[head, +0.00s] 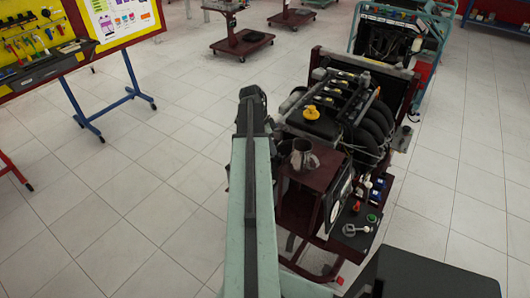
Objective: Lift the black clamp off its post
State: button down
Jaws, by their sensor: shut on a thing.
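My arm reaches forward from the bottom of the head view, a pale green link ending in a black joint at the left side of an engine trainer (318,172). My gripper cannot be made out; the arm hides the space in front of and below it. I cannot pick out the black clamp or its post. Small dark parts show beside the arm's left edge, but what they are is unclear. The engine (335,112) is dark, with a yellow cap (311,113) on top.
A metal cup-like part (304,155) stands on the maroon box. Several small parts lie on the trainer's dark right shelf (343,240). A tool board (35,45) stands at the left, another trainer (390,38) at the back right. Tiled floor (130,190) to the left is clear.

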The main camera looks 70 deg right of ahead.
jog(key=d+r+y+p, duration=0.1)
jog(key=d+r+y, duration=0.1)
jog(key=d, duration=0.6)
jog(key=shift+s+d+r+n+t+y+p, duration=0.15)
jog(key=shift+s+n+t+y+p, duration=0.15)
jog(key=shift+s+t+y+p, duration=0.15)
jog(key=c, duration=1.2)
grip_release()
jog(key=shift+d, duration=0.15)
